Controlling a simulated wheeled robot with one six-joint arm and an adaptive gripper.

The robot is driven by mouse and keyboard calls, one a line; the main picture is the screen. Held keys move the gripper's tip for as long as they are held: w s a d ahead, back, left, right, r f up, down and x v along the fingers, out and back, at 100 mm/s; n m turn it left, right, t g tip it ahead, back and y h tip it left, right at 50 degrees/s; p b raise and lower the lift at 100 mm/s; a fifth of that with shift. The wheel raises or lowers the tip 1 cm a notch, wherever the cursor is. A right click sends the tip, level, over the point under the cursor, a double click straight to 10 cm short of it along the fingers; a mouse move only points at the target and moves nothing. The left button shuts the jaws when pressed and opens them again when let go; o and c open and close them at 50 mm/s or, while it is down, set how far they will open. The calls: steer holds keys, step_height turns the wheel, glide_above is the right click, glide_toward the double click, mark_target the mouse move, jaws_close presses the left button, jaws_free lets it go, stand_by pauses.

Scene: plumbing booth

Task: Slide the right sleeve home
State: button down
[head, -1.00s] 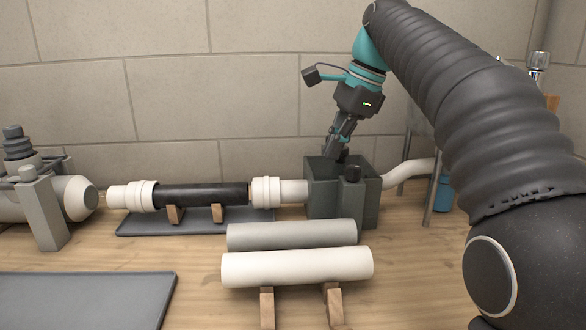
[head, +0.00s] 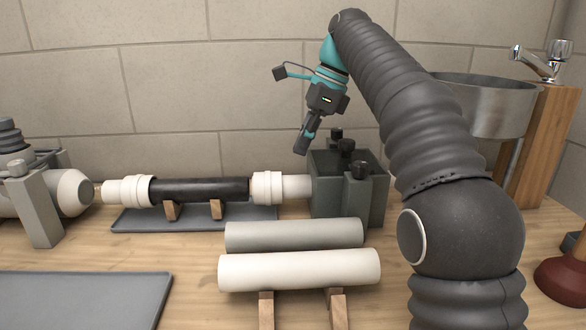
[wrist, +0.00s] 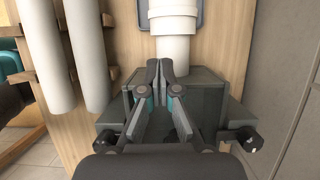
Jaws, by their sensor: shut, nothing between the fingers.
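The right sleeve (head: 267,187) is a white ringed collar at the right end of the black pipe (head: 205,190). To its right a white pipe (head: 297,188) runs into a dark grey box-shaped clamp (head: 333,199). The sleeve also shows in the wrist view (wrist: 172,14), at the top, with the white pipe (wrist: 173,53) below it. A similar left sleeve (head: 140,190) sits at the black pipe's left end. My gripper (head: 300,148) is shut and empty, above the white pipe and left of the clamp's top. Its closed fingertips show in the wrist view (wrist: 160,68).
A grey pipe (head: 293,235) and a white pipe (head: 299,270) lie in front on wooden supports. A grey tray (head: 85,296) lies front left. A grey clamp (head: 36,208) stands at left. A metal sink (head: 482,105) and a plunger (head: 567,281) are at right.

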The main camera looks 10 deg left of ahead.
mark_target(268, 188)
steer(key=shift+x, duration=3.05)
